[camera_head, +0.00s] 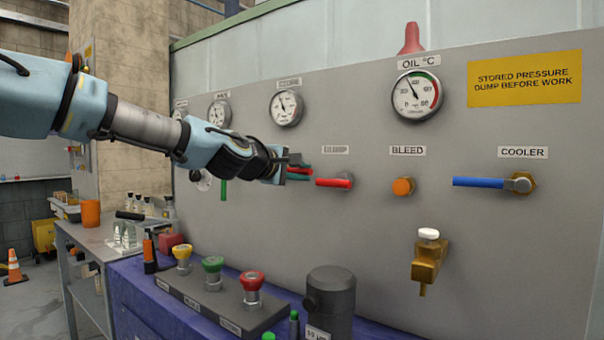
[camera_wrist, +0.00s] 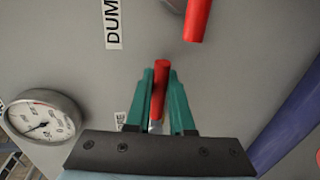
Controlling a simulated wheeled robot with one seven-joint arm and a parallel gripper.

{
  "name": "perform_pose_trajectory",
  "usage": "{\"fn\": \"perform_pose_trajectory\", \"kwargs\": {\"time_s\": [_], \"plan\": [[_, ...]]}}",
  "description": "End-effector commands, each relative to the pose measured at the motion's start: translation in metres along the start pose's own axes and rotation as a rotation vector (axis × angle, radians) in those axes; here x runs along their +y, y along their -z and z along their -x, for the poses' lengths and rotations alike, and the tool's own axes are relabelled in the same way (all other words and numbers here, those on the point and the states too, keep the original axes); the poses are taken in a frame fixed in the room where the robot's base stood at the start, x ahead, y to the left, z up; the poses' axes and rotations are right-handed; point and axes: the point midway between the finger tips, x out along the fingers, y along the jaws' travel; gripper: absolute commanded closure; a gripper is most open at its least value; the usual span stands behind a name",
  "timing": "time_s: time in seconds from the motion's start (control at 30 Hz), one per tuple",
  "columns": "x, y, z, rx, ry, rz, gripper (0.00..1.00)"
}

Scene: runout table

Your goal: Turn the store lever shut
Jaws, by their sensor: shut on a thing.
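In the wrist view, my gripper (camera_wrist: 160,80) has its two green fingers on either side of a red lever handle (camera_wrist: 160,88) and is shut on it. A metal part shows at the handle's lower end. This appears to be the store lever; a partly hidden label beside it seems to end in "E". In the head view my gripper (camera_head: 299,173) is at the grey panel, left of the dump lever. It hides most of the held lever, and its exact angle is hard to tell there.
The red dump lever (camera_head: 333,183) is close on the right, also in the wrist view (camera_wrist: 198,20). Further right are the orange bleed knob (camera_head: 402,187) and blue cooler lever (camera_head: 480,182). Gauges (camera_head: 286,107) sit above. A button box (camera_head: 215,298) and dark cylinder (camera_head: 331,297) stand below.

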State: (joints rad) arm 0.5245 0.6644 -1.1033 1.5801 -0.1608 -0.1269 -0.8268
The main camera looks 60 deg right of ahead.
Motion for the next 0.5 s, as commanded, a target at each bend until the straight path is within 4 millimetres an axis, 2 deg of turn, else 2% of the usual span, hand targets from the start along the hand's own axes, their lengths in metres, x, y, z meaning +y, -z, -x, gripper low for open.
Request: {"fn": "perform_pose_trajectory", "kwargs": {"time_s": [0.13, 0.17, 0.4, 0.5], "plan": [[0.0015, 0.0011, 0.0002, 0.003, -0.003, 0.001, 1.0], [0.0016, 0.0011, 0.0002, 0.003, -0.003, 0.001, 0.77], [0.0012, 0.0007, 0.0001, 0.002, -0.002, 0.0, 0.5], [0.001, 0.0005, 0.0001, 0.002, -0.002, -0.001, 0.49]]}}
